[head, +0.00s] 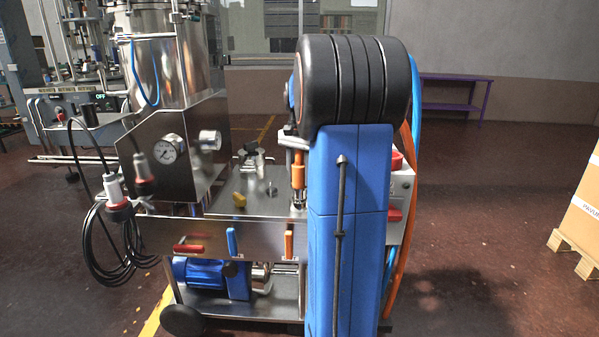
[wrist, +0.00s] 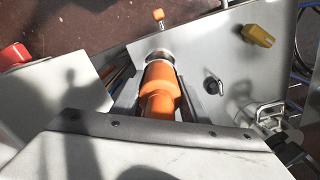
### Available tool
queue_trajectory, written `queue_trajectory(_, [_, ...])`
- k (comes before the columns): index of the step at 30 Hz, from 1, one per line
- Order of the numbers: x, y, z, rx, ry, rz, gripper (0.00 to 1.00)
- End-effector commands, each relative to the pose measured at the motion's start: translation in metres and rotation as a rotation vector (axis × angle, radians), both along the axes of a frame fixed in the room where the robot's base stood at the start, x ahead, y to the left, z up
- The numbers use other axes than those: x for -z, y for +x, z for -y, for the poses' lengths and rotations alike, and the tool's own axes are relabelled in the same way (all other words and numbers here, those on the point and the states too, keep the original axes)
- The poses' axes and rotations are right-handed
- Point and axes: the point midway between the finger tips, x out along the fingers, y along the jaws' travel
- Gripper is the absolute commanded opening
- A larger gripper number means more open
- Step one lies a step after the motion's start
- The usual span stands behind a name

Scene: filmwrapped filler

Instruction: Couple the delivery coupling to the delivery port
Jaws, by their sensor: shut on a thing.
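The delivery coupling is an orange cylinder (head: 298,173) with a silver metal end, upright over the right part of the steel deck in the head view. In the wrist view the orange body (wrist: 158,85) points away from me, its metal collar at the far end. My gripper (wrist: 160,92) is shut on it, one grey finger on each side. In the head view my blue arm hides most of the gripper. The delivery port cannot be made out clearly; it would be hidden under the coupling's end, and I cannot tell whether the two touch.
The steel deck (head: 222,202) carries a yellow part (head: 239,200) and a small metal stub (head: 271,189). Red (head: 188,248), blue (head: 231,241) and orange (head: 289,241) levers line its front. A gauge panel (head: 185,150) stands left; a coiled black cable (head: 108,250) hangs beside it.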

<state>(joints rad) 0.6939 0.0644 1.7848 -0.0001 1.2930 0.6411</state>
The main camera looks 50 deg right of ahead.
Motion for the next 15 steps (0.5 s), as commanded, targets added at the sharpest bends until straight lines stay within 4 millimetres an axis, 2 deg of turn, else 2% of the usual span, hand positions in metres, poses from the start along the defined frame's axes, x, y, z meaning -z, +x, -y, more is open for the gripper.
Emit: queue_trajectory(15, [0.023,0.000,0.000,0.000,-0.001,0.001,0.03])
